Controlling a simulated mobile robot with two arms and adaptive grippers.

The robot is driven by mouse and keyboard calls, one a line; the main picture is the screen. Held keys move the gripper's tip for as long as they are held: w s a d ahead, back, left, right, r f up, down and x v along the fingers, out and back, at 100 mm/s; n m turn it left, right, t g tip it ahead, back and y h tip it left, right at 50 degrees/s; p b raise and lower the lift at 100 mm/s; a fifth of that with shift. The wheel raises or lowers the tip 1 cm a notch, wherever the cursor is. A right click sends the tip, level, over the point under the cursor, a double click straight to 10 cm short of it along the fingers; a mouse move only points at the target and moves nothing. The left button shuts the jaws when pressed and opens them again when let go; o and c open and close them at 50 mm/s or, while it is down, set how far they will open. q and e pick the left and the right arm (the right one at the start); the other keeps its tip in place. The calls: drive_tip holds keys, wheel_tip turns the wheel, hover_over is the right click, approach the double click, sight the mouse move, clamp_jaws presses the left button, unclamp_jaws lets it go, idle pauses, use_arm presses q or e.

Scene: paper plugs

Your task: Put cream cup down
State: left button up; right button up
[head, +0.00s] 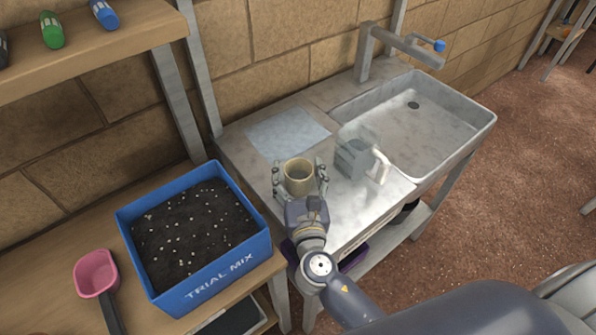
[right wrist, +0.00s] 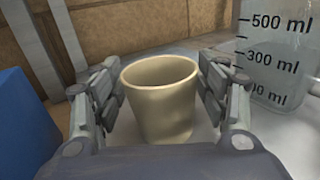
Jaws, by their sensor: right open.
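The cream cup (head: 298,176) stands upright on the sink counter, in front of a pale blue sheet. My right gripper (head: 299,183) reaches around it with one finger on each side. In the right wrist view the cup (right wrist: 160,100) sits between the open fingers of the gripper (right wrist: 162,95), its rim up and its inside empty as far as it shows. My left gripper is not in view.
A clear measuring jug (head: 354,158) stands close to the right of the cup, beside the sink basin (head: 420,115). The pale blue sheet (head: 287,133) lies flat and bare.

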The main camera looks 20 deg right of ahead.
drive_tip(key=s+b, duration=0.1)
drive_tip(key=s, duration=0.2)
drive_tip(key=s+a, duration=0.1)
drive_tip(key=s, duration=0.3)
drive_tip(key=s+a+b, duration=0.1)
drive_tip(key=s, duration=0.3)
drive_tip(key=shift+b, duration=0.3)
drive_tip(key=shift+s+r, duration=0.1)
drive_tip(key=shift+s, duration=0.35)
